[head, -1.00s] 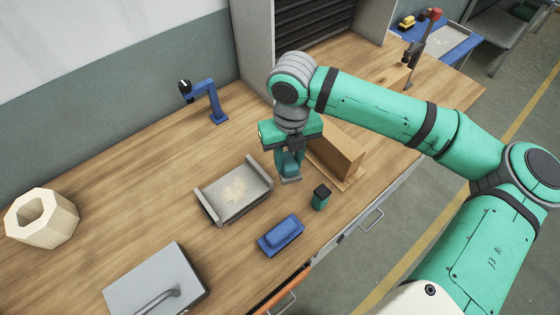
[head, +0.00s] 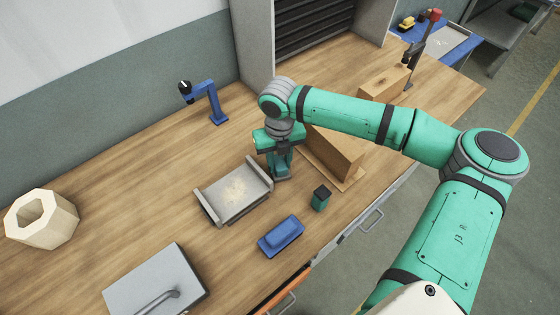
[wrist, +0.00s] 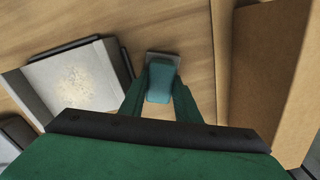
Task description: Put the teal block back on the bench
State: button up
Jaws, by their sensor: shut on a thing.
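The teal block (wrist: 159,82), with a grey plate at its end, is between the fingers of my gripper (head: 279,165) in the wrist view. My gripper is shut on it. In the head view the fingers point down just right of the grey tray, and they hide most of the block. The block is low over the wooden bench (head: 120,185); I cannot tell whether it touches the wood.
The grey tray (head: 222,209) with pale grains is close left, and a wooden box (head: 333,158) close right. A small dark green block (head: 320,199) and a blue block (head: 281,236) stand nearer the front edge. Bench behind the tray is clear.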

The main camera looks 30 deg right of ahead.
aim_at(280, 162)
jog(key=shift+d+f, duration=0.1)
jog(key=o, duration=1.1)
notch_tip(280, 162, up, 12)
dwell(0.5)
